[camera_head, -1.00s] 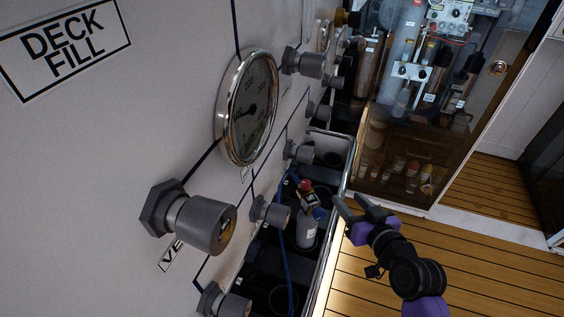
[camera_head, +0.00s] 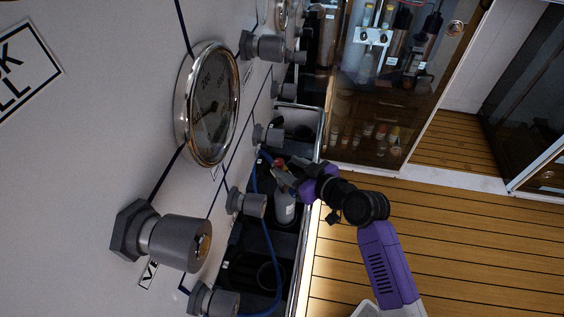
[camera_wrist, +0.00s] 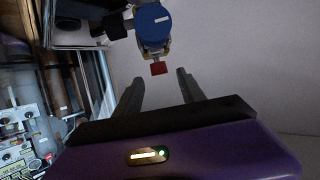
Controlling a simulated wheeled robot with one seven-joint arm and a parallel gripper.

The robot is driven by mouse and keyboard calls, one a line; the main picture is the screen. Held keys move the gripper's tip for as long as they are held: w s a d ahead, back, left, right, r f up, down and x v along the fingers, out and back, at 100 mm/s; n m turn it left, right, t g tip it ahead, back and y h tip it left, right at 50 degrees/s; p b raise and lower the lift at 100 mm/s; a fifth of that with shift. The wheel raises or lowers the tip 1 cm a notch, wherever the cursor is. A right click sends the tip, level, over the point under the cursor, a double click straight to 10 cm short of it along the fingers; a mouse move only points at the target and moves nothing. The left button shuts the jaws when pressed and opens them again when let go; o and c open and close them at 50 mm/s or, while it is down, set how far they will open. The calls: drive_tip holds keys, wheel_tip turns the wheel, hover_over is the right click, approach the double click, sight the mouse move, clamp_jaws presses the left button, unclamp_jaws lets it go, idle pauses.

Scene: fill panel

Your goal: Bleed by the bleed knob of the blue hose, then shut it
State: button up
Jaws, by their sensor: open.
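A small red knob (camera_wrist: 158,68) sits on a brass-coloured fitting beside a round blue part (camera_wrist: 152,22) in the wrist view. In the head view the red knob (camera_head: 279,162) is partly covered by my gripper (camera_head: 284,174). The fitting is on top of a pale cylinder (camera_head: 285,208) in the dark rack. The blue hose (camera_head: 267,225) runs from near the fitting down along the panel. In the wrist view my gripper (camera_wrist: 160,80) is open, with the red knob just beyond and between its fingertips. I cannot tell whether they touch.
The white panel carries a round gauge (camera_head: 208,105) and several grey valve fittings (camera_head: 176,240) that stick out near the rack. A metal rail (camera_head: 307,240) edges the rack. The wooden deck (camera_head: 450,250) to the right is clear. A glass-fronted cabinet (camera_head: 385,100) stands behind.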

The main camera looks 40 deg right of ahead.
sight(281, 163)
drive_tip(key=shift+x, duration=1.75)
clamp_jaws()
